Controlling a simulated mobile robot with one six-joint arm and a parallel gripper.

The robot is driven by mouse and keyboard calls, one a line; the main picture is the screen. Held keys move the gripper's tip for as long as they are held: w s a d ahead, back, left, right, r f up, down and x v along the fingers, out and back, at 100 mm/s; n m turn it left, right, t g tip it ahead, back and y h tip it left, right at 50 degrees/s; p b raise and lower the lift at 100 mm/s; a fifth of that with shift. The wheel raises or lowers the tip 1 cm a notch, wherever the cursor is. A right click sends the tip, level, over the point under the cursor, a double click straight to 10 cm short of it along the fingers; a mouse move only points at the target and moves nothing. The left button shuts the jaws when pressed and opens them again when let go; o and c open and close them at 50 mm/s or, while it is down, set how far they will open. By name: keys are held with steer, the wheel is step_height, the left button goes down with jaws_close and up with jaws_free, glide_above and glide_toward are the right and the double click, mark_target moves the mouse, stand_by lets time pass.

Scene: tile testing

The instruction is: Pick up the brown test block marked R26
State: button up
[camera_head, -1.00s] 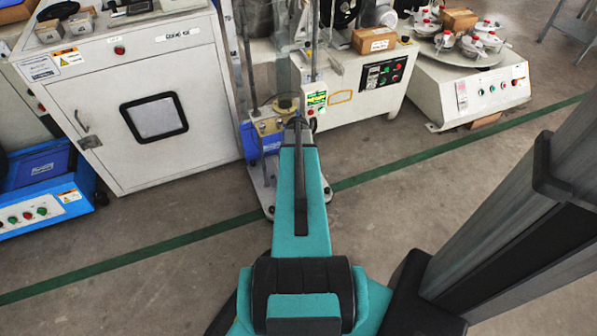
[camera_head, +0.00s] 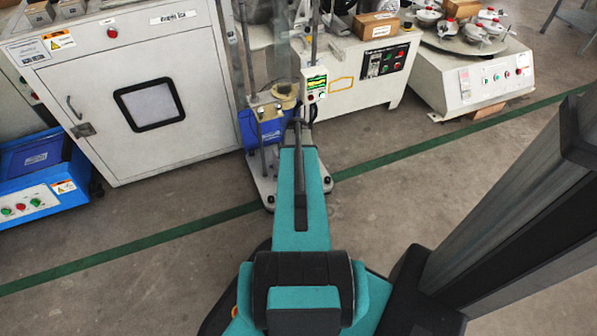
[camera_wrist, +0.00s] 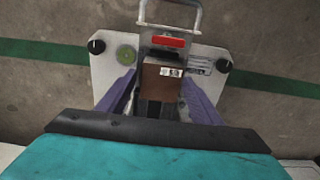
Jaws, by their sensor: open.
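In the wrist view a brown block (camera_wrist: 154,86) with a small white label stands at the light base plate (camera_wrist: 105,72) of a test stand. The label's marking is too small to read. My gripper (camera_wrist: 158,80) is open, with one purple finger on each side of the block in the picture. I cannot tell whether the fingers touch it or how far above it they are. In the head view my arm hides the gripper and this block.
The test stand (camera_head: 262,188) has a metal handle (camera_wrist: 170,28) and a red piece (camera_wrist: 166,41) close beyond the block. A white cabinet (camera_head: 190,75) stands left. Other brown boxes (camera_head: 376,25) sit on machines to the right. Open floor (camera_head: 130,210) lies in front.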

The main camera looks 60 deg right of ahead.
steer(key=c, duration=0.8)
steer(key=shift+w+r+p, duration=0.1)
steer(key=shift+r+p, duration=2.6)
steer(key=shift+r, duration=0.85)
